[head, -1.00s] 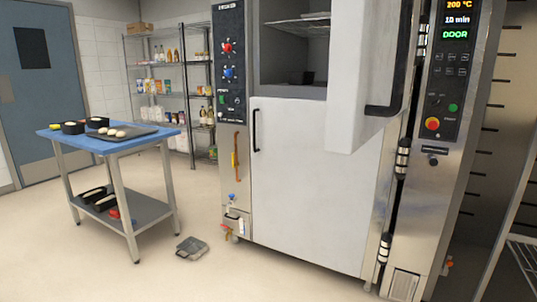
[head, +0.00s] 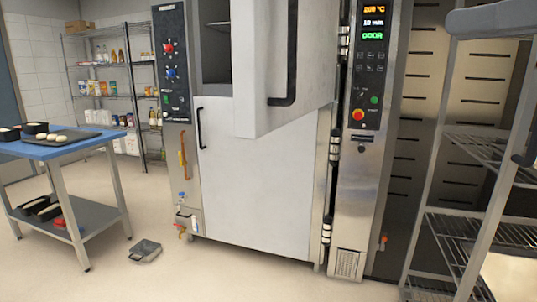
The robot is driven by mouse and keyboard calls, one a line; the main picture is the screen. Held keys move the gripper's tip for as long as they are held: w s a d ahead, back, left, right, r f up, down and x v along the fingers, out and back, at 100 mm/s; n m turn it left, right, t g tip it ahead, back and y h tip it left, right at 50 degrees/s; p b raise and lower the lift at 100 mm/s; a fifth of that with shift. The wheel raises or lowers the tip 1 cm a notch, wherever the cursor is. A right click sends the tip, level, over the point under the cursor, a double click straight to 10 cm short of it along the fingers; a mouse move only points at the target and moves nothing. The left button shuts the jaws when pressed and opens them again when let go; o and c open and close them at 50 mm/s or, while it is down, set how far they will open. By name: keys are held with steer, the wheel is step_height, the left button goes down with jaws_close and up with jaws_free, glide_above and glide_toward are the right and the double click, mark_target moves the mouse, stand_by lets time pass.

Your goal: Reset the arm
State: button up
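My gripper and arm do not show clearly in the head view, so whether the gripper is open or shut is hidden. The deck oven (head: 255,190) stands in the middle. Its upper door (head: 290,75) is swung open toward me, with a dark handle (head: 285,60). Its lower door is shut, with a black handle (head: 200,128) at the left. The control panel (head: 368,80) on the right shows lit readings, one of them "DOOR".
A blue-topped table (head: 62,150) at the left bears a dark tray (head: 75,140) with pale rolls. A grey object (head: 145,251) lies on the floor near the oven. A wire rack (head: 450,180) stands close at the right. Shelving (head: 112,94) is at the back left.

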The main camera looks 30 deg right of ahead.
steer(key=w+a+f+g+h, duration=0.1)
steer(key=w+a+f+g, duration=0.3)
steer(key=w+f, duration=0.6)
steer(key=w+a+f+g+h, duration=0.1)
steer(key=w+a+f, duration=0.4)
steer(key=w+f, duration=0.55)
steer(key=w+f+m+g, duration=0.1)
steer(key=w+f+g, duration=0.1)
steer(key=f, duration=1.3)
steer(key=w+f+m+g+h, duration=0.1)
steer(key=f+g, duration=0.3)
steer(key=f, duration=1.2)
steer(key=shift+w+d+f+m+g, duration=0.2)
steer(key=shift+w+f+m+g, duration=0.1)
steer(key=shift+w+g, duration=0.15)
steer(key=shift+r, duration=0.1)
